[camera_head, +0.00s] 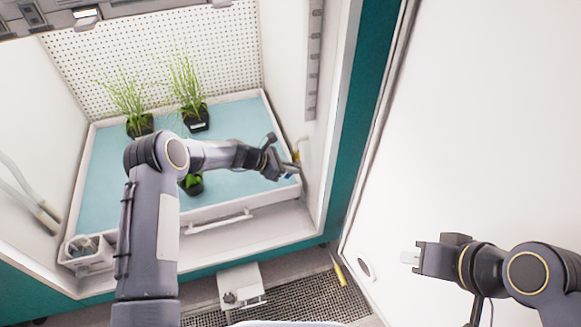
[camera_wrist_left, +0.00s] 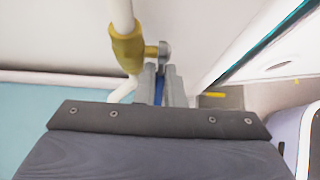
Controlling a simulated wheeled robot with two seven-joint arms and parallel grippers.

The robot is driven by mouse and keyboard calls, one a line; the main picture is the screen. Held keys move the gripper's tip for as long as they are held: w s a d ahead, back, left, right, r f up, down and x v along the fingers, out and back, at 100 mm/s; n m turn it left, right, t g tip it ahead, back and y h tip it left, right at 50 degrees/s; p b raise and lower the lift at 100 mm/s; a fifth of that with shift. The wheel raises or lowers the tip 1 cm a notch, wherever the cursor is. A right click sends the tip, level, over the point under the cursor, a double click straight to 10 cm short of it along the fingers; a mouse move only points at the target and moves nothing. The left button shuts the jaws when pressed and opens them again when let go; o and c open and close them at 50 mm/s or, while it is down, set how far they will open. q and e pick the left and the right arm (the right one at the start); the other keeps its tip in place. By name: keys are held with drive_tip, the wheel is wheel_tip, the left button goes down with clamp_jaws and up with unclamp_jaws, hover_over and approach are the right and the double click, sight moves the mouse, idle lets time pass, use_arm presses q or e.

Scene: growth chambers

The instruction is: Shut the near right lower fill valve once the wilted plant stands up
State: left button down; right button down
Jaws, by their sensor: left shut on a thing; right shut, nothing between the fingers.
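The fill valve (camera_head: 296,157) is a small brass body on a white pipe at the right wall of the chamber. In the left wrist view the brass valve (camera_wrist_left: 128,47) is close up, with its blue lever (camera_wrist_left: 158,90) between my fingers. My left gripper (camera_head: 287,174) is shut on that lever. A low green plant (camera_head: 193,184) in a dark pot is mostly hidden behind my left arm; I cannot tell whether it stands up. Two grassy plants (camera_head: 128,98) (camera_head: 186,82) stand upright at the back. My right gripper (camera_head: 410,257) is shut and empty.
The plants stand on a tray with a blue floor and white rim (camera_head: 225,208). A white container (camera_head: 88,255) is at the tray's front left corner. A white box (camera_head: 240,286) stands below on the floor grate (camera_head: 310,299). The open white door (camera_head: 480,130) is at right.

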use_arm(q)
drive_tip(key=c, duration=1.5)
unclamp_jaws()
drive_tip(key=shift+a, duration=0.1)
drive_tip(key=p+v, duration=0.2)
drive_tip(key=v, duration=0.5)
drive_tip(key=shift+s+a+r, duration=0.1)
drive_tip(key=shift+a+r, duration=0.1)
drive_tip(key=shift+a, duration=0.1)
